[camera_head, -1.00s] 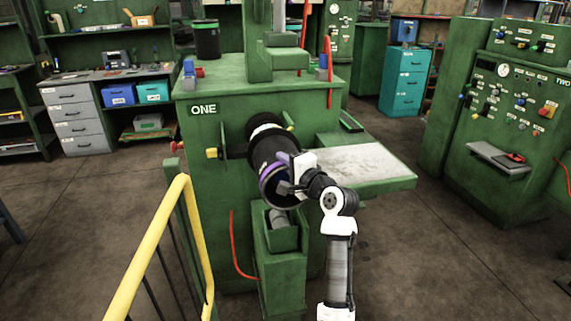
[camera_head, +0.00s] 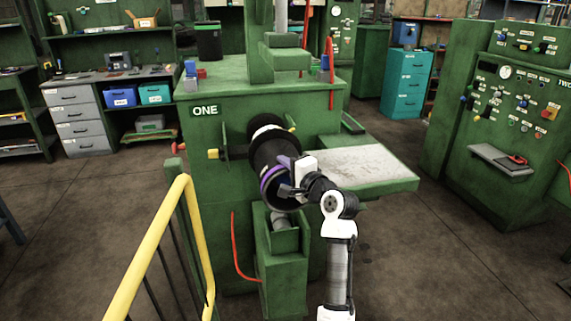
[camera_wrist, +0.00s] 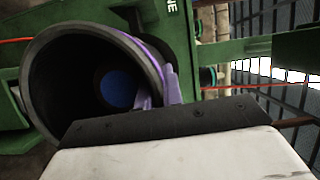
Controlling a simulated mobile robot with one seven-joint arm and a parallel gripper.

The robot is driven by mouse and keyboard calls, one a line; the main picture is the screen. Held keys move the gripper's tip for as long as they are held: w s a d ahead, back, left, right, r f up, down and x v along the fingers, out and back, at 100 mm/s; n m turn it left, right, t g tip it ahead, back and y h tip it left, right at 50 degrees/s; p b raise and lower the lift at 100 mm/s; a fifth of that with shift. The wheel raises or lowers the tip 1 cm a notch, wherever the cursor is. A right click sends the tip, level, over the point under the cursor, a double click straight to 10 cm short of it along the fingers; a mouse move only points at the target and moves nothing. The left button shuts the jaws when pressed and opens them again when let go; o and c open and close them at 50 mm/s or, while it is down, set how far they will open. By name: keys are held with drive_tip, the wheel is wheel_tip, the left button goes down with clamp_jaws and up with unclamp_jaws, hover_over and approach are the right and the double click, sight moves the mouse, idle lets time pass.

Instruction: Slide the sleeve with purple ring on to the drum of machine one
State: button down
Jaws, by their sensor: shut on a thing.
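The black sleeve (camera_head: 278,158) with the purple ring (camera_head: 266,183) is in front of machine one (camera_head: 225,130). In the head view it lines up with the drum (camera_head: 268,131), whose pale part shows behind the sleeve's far end. Whether the sleeve's far end is around the drum, I cannot tell. My gripper (camera_head: 288,188) is shut on the near rim of the sleeve, at its right side. In the wrist view the sleeve's open mouth (camera_wrist: 50,85) shows a blue disc (camera_wrist: 116,88) deep inside, and the purple ring (camera_wrist: 150,55) runs along the rim by the fingers.
A green trough (camera_head: 280,238) stands below the sleeve. A grey-topped side table (camera_head: 365,165) sits right of it. A yellow handrail (camera_head: 150,245) is at the near left. Machine two (camera_head: 500,120) stands at the right, with open floor between.

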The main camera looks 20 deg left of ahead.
drive_tip(key=shift+f, duration=0.35)
drive_tip(key=shift+f, duration=0.1)
